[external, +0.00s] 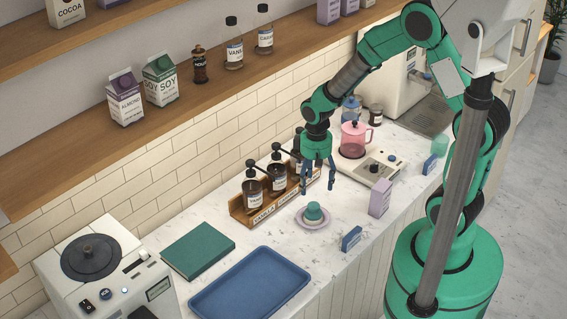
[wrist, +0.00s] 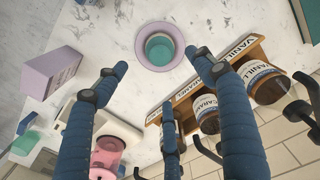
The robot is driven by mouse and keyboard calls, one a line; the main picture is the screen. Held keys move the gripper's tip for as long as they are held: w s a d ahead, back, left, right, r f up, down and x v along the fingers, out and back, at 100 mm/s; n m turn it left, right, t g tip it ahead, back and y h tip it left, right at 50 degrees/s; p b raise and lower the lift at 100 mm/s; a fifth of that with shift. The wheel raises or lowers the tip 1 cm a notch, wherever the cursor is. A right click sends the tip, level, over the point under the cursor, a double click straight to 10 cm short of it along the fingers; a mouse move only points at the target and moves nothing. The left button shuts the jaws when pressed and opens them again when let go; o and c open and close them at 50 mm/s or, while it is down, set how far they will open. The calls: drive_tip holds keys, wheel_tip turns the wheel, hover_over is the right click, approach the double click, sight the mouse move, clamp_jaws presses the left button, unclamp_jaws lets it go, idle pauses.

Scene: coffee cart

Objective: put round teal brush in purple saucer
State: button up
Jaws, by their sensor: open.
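The purple saucer (external: 301,222) lies on the marble counter, in front of the wooden syrup rack. A round teal piece (external: 314,212), which looks like the brush, sits upright inside the saucer. In the wrist view the saucer (wrist: 141,52) is at the top centre, with the teal piece (wrist: 160,49) seen from above within its rim. My gripper (external: 318,186) is open and empty above the counter, just behind and above the saucer. In the wrist view its fingers (wrist: 158,66) are spread apart, and nothing is between them.
A wooden rack (external: 262,214) with several syrup bottles stands close behind the saucer. A purple carton (external: 380,198) and a small blue box (external: 351,239) stand to the right. A blue tray (external: 250,290) and green book (external: 198,250) lie to the left. A pink pot (external: 354,139) stands farther back.

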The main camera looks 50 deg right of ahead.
idle(0.6)
drive_tip(key=s+r+t, duration=0.1)
drive_tip(key=s+r, duration=0.2)
drive_tip(key=r, duration=0.8)
drive_tip(key=s+r+t, duration=0.2)
drive_tip(key=s+r, duration=0.1)
drive_tip(key=r, duration=0.7)
drive_tip(key=s+r+t, duration=0.2)
drive_tip(key=s+r, duration=0.9)
drive_tip(key=s, duration=0.2)
drive_tip(key=shift+s+r+n+t, duration=0.2)
drive_tip(key=shift+r+n+t, duration=0.1)
drive_tip(key=shift+r, duration=0.05)
wheel_tip(320, 180, down, 10)
drive_tip(key=b, duration=1)
